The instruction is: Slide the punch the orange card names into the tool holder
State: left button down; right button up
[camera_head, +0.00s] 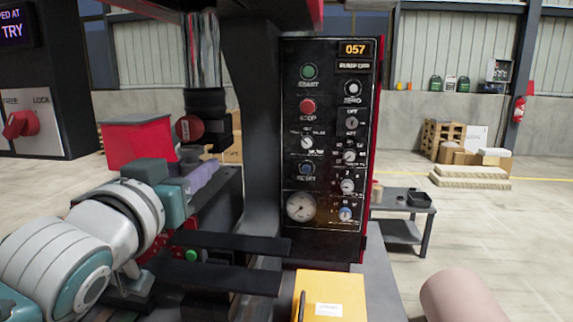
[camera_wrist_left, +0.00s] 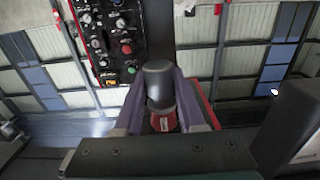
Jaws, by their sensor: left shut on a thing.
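My left gripper (camera_head: 204,174) has purple fingers and is just below the black tool holder (camera_head: 206,103), which hangs under a chrome ram. The fingers are shut on a dark round punch (camera_wrist_left: 158,84), seen between them in the left wrist view. In the head view only a dark piece of it shows above the fingers, close under the holder; I cannot tell whether it has entered the holder. A red disc (camera_head: 189,128) is on the holder's front. My right gripper is out of view.
A black control panel (camera_head: 328,180) with buttons and dials stands right of the holder. A red box (camera_head: 137,142) is behind my left arm. Two dark flat bars (camera_head: 235,243) extend in front of the machine. A pink rounded shape (camera_head: 462,298) is at lower right.

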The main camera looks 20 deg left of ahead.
aim_at(187, 172)
pick_arm(q)
jog(key=shift+r+p, duration=0.1)
jog(key=shift+p, duration=0.3)
dwell(1.1)
jog(key=shift+b+x, duration=1.15)
jog(key=shift+x, duration=1.7)
jog(key=shift+c, duration=2.1)
grip_release()
jog(key=shift+s, duration=0.1)
jog(key=shift+b+v, duration=0.65)
jog(key=shift+v, duration=4.25)
